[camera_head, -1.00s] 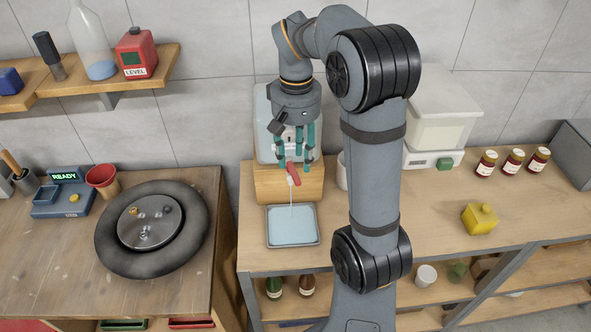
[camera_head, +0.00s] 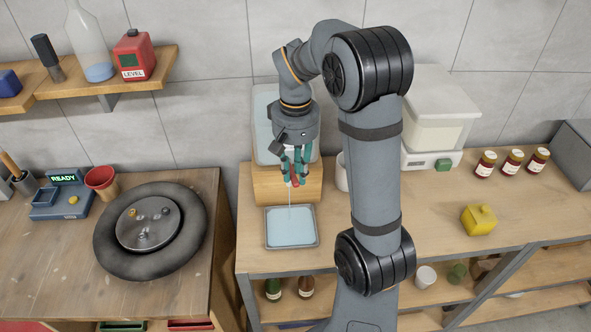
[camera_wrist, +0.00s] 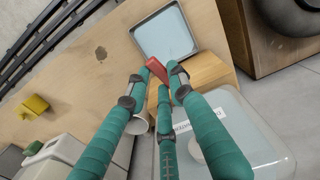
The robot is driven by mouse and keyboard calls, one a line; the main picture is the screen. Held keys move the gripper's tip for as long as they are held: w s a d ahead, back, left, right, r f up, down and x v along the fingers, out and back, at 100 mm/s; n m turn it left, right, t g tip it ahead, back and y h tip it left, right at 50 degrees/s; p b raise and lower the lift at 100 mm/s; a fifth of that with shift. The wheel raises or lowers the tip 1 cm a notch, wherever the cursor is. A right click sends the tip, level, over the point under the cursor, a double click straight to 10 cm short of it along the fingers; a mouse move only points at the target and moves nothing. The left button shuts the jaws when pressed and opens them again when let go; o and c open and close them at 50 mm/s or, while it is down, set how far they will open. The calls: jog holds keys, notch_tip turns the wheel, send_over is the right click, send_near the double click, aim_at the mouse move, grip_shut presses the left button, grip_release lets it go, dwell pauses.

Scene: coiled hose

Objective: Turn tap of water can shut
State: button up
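The water can (camera_head: 264,125) is a translucent pale-blue container on a wooden block (camera_head: 262,190); it also shows in the wrist view (camera_wrist: 265,125). Its red tap lever (camera_head: 294,181) sticks out at the front and shows in the wrist view (camera_wrist: 157,70). A thin stream of water falls from the tap into a shallow grey tray (camera_head: 292,246) holding water. My gripper (camera_head: 295,175) has teal fingers placed around the lever. In the wrist view the fingertips (camera_wrist: 157,80) are apart, with the lever between them; contact is unclear. The spout is largely hidden.
A white cup (camera_head: 341,172) stands just right of the block, partly behind my arm. A white-lidded container (camera_head: 438,110) on a scale, several jars (camera_head: 512,163) and a yellow object (camera_head: 479,219) lie farther right.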

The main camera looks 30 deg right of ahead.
grip_shut()
dwell(0.3)
jog(key=shift+w+a+f+m+b, duration=0.1)
jog(key=shift+a+f+m+b, duration=0.15)
jog(key=shift+m+b, duration=0.45)
jog(key=shift+a+r+m, duration=0.25)
jog(key=shift+m, duration=0.35)
jog(key=o, duration=0.5)
grip_release()
jog(key=shift+r, duration=0.1)
